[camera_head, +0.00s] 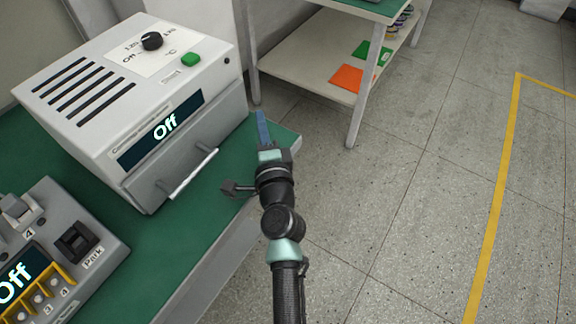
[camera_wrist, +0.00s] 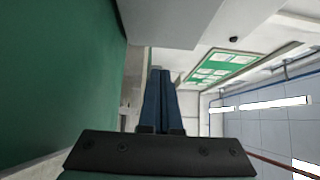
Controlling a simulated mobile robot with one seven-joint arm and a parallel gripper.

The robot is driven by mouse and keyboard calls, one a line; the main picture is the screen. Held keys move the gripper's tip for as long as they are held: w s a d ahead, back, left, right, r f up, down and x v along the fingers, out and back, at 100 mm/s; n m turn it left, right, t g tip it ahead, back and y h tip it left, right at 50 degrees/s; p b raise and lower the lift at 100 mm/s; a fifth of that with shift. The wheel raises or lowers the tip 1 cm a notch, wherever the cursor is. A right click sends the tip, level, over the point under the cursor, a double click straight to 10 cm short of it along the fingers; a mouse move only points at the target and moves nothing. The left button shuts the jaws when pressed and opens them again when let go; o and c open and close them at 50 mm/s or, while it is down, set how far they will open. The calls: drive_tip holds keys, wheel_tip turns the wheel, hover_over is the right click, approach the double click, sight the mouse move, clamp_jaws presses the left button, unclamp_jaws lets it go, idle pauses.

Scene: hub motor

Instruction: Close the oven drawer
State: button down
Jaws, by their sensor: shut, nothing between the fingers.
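The oven (camera_head: 130,65) is a light grey box on the green table at the left of the head view, with its display reading "Off". Its drawer front (camera_head: 205,135) is below the display and carries a bar handle (camera_head: 193,173). I cannot tell clearly how far the drawer stands out. My gripper (camera_head: 261,113) is shut and empty, its blue fingers beside the oven's right front corner, over the table's end. It is apart from the handle. In the wrist view the shut fingers (camera_wrist: 160,72) show nothing between them, with a grey surface, probably the oven, above.
The green table (camera_head: 165,225) has a device with switches (camera_head: 75,240) at the lower left. A shelf rack (camera_head: 310,55) with orange and green sheets stands behind. The floor (camera_head: 420,190) to the right is clear, with a yellow line.

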drive_tip(key=s+d, duration=0.1)
drive_tip(key=s, duration=0.8)
drive_tip(key=shift+s+d+b, duration=0.15)
drive_tip(key=shift+d+b, duration=0.1)
drive_tip(key=shift+b, duration=0.1)
wheel_tip(320, 180, up, 29)
drive_tip(key=w+a+n+t+y, duration=0.2)
drive_tip(key=n+t, duration=0.2)
drive_tip(key=n, duration=0.8)
drive_tip(key=s+d+r+n+t+h+p, duration=0.15)
drive_tip(key=s+r, duration=0.25)
drive_tip(key=r, duration=0.4)
drive_tip(key=s+d+r+n+t+h, duration=0.1)
drive_tip(key=s+r+t+h, duration=0.1)
drive_tip(key=s+r, duration=0.45)
drive_tip(key=s+d+r+n+t+h+p, duration=0.1)
drive_tip(key=s+r+n+t, duration=0.15)
drive_tip(key=r, duration=0.65)
wheel_tip(320, 180, up, 15)
drive_tip(key=p, duration=1.4)
drive_tip(key=shift+w+a+m+p, duration=0.15)
drive_tip(key=shift+a+m+p, duration=0.1)
drive_tip(key=shift+m+p, duration=0.15)
